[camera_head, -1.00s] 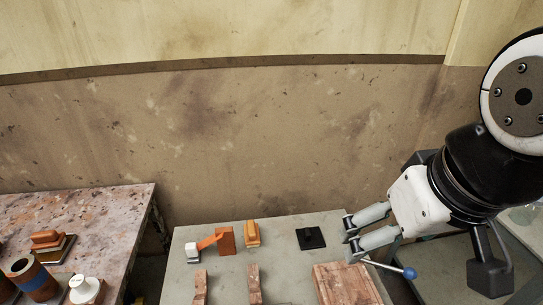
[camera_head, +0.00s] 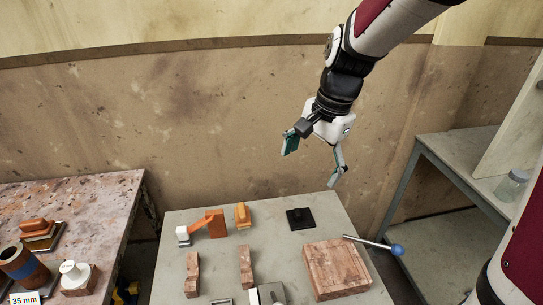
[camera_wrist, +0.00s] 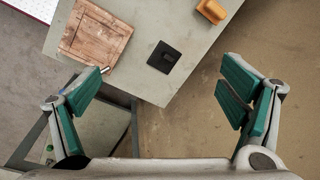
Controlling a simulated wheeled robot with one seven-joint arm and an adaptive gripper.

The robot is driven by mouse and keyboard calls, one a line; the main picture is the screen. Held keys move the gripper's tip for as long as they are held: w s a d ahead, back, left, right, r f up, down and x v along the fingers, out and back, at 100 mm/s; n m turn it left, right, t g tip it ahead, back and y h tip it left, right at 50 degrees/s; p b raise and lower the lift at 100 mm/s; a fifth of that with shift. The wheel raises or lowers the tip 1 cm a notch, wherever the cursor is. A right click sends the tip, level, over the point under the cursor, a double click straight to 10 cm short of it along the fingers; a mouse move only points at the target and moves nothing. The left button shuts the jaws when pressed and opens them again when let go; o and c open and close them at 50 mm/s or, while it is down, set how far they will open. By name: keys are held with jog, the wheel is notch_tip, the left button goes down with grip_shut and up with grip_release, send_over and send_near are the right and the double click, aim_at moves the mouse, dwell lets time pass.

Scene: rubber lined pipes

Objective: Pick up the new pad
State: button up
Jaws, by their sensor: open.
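A black square pad (camera_head: 300,218) with a small raised part on top lies flat near the back right of the grey table. I take it for the new pad, though no label shows. It also appears in the wrist view (camera_wrist: 164,57), near the table's corner, ahead of my gripper and roughly centred between the fingers. My gripper (camera_head: 313,160) hangs above the back of the table, wide open and empty. Its green-padded fingers (camera_wrist: 163,84) stand far apart in the wrist view. It is clear of the pad.
A reddish wooden block (camera_head: 336,270) and a blue-knobbed lever (camera_head: 397,249) are in front of the pad. An orange piece (camera_head: 242,216) stands to its left, beside an orange bracket (camera_head: 215,223). A wall rises behind the grey table (camera_head: 190,217). A stained table (camera_head: 90,200) stands left.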

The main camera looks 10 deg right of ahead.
aim_at(296, 213)
jog(key=w+f+m, duration=0.2)
jog(key=w+f, duration=0.1)
jog(key=f, duration=0.4)
jog(key=w+f+m+h, duration=0.1)
jog(key=w+f+m, duration=0.1)
jog(key=f, duration=0.6)
jog(key=w+f+m+g, duration=0.1)
jog(key=w+f+m, duration=0.1)
jog(key=w+f, duration=0.3)
jog(key=shift+d+f+m+h+b, duration=0.2)
jog(key=shift+f, duration=0.65)
jog(key=shift+d+f+m+h+b, duration=0.15)
jog(key=shift+f+m+h, duration=0.05)
jog(key=shift+f, duration=0.65)
jog(key=shift+w+d+f, duration=0.1)
jog(key=shift+f, duration=1.25)
jog(key=shift+d+f, duration=0.1)
jog(key=shift+f, duration=1.25)
jog(key=shift+c, duration=0.2)
jog(key=c, duration=1.8)
jog(key=shift+c, duration=1.4)
